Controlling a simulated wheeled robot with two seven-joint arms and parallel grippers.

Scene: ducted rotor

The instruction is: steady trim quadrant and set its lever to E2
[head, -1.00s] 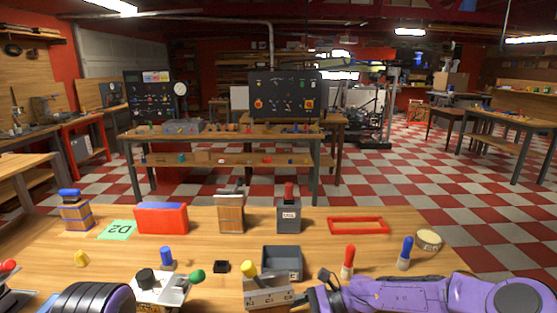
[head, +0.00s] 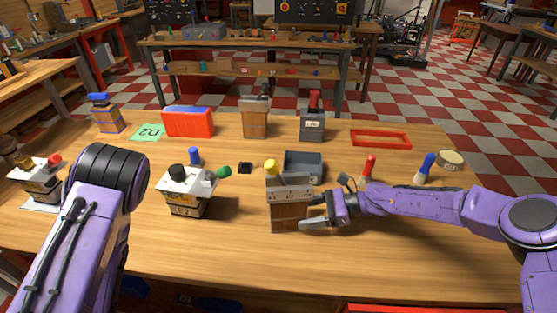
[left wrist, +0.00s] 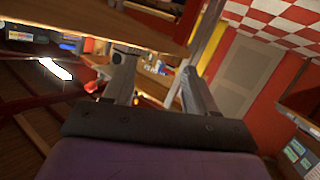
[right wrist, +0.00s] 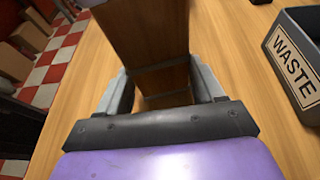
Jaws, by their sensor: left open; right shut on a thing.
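A wooden box (head: 288,216) with a grey top plate and a yellow-knobbed lever (head: 271,166) stands at the middle front of the table in the head view. The plate's marks are too small to read, so I cannot tell the lever's setting. My right gripper (head: 318,211) is shut on this box from the right. The right wrist view shows its wooden body (right wrist: 148,35) between the fingers (right wrist: 160,90). My left gripper is open and empty in the left wrist view (left wrist: 158,74). It is away from the box, and its fingers do not show in the head view.
A green-knobbed lever box (head: 186,195) stands left of the held box, and a red-knobbed one (head: 38,182) is at the far left. A grey bin (head: 304,168), labelled WASTE in the right wrist view (right wrist: 295,65), is just behind. The front table area is clear.

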